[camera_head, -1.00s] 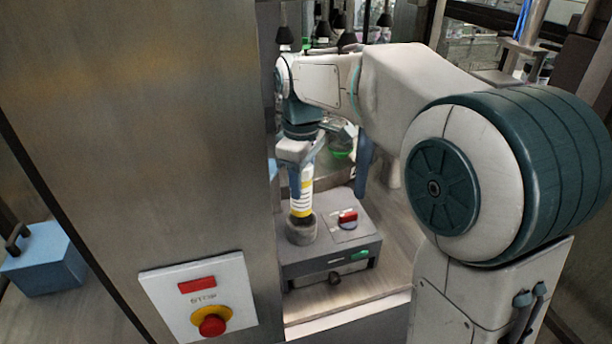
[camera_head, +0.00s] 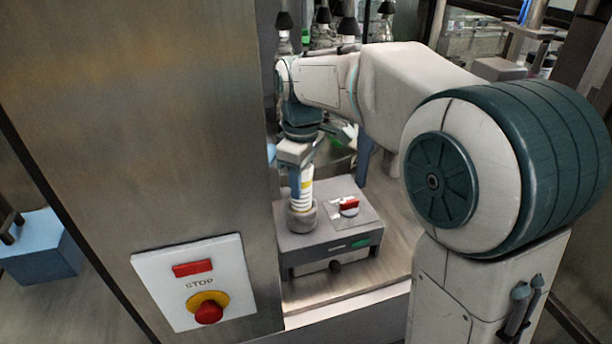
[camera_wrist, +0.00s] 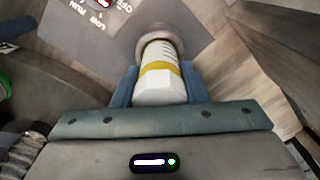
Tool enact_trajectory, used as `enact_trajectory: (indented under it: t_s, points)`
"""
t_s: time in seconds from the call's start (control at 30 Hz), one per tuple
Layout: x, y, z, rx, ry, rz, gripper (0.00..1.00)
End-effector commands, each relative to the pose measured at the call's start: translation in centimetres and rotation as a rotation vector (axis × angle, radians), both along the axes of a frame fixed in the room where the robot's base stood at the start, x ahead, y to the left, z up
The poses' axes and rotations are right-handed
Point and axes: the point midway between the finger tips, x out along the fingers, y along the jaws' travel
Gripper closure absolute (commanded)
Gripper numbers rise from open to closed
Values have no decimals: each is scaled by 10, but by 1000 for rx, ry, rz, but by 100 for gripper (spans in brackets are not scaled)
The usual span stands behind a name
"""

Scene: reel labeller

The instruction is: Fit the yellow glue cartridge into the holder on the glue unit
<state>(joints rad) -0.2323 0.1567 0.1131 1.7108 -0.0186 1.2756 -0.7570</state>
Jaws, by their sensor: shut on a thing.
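The glue cartridge (camera_head: 302,196), white with a yellow band, stands nearly upright. Its lower end is hidden inside the round grey holder (camera_head: 302,219) on top of the grey glue unit (camera_head: 328,243). In the wrist view the cartridge (camera_wrist: 159,86) runs into the holder ring (camera_wrist: 155,34); how deep it sits is hidden. My gripper (camera_head: 301,180) is above the holder, shut on the cartridge's upper part. In the wrist view the blue fingers of my gripper (camera_wrist: 160,84) flank it on both sides.
A red switch (camera_head: 349,205) is on the unit's top, right of the holder. A tall metal panel (camera_head: 150,120) with a red stop button (camera_head: 209,312) stands close on the left. Several black-tipped parts hang behind. A blue box (camera_head: 40,255) is at far left.

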Motion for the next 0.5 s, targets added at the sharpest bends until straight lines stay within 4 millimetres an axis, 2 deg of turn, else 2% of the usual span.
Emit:
enact_trajectory:
  t_s: [0.5]
  points:
    - [0,0,-22,0,-1,0,89]
